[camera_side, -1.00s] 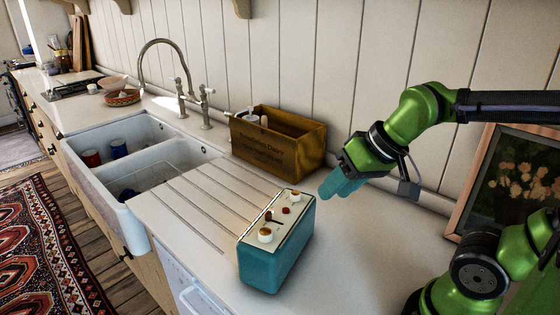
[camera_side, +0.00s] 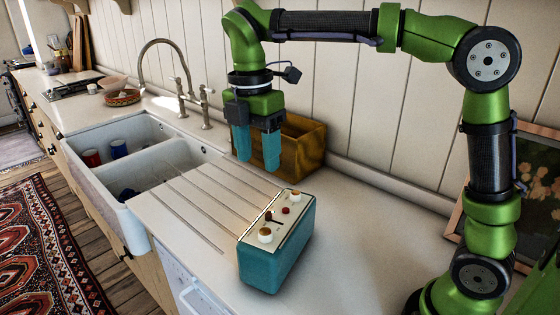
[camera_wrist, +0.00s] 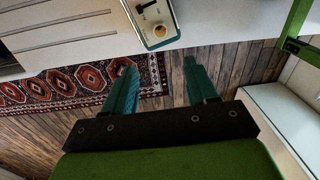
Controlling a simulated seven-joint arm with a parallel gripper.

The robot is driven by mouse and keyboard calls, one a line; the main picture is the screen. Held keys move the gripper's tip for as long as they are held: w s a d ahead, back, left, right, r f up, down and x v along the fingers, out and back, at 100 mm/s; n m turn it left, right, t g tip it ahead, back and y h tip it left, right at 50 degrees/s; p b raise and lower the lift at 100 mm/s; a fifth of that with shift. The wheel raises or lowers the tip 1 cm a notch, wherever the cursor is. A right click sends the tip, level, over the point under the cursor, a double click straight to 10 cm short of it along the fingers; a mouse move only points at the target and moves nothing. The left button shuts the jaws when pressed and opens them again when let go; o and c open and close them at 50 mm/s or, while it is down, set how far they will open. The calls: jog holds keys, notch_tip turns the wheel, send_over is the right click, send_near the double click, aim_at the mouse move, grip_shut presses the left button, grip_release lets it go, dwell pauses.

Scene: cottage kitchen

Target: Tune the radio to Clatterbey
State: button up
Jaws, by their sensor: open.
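The radio (camera_side: 272,262) is a teal box with a cream top panel, standing on the worktop at the front of the side view. In the wrist view one end of the radio (camera_wrist: 163,43) shows at the top, with one knob (camera_wrist: 160,31). My gripper (camera_side: 257,166) points down, open and empty, above and behind the radio, apart from it. Lettering on the panel is too small to read.
A wooden crate (camera_side: 304,142) stands by the wall behind my gripper. A double white sink (camera_side: 107,178) with a tall tap (camera_side: 176,84) lies to the left. A framed flower picture (camera_side: 528,180) leans at the right. The worktop right of the radio is clear.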

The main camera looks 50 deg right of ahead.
aim_at(265, 231)
jog(key=f, duration=1.1)
jog(key=s+f, duration=0.1)
jog(key=f, duration=0.4)
jog(key=shift+f, duration=0.35)
jog(key=shift+c, duration=0.4)
jog(key=c, duration=1)
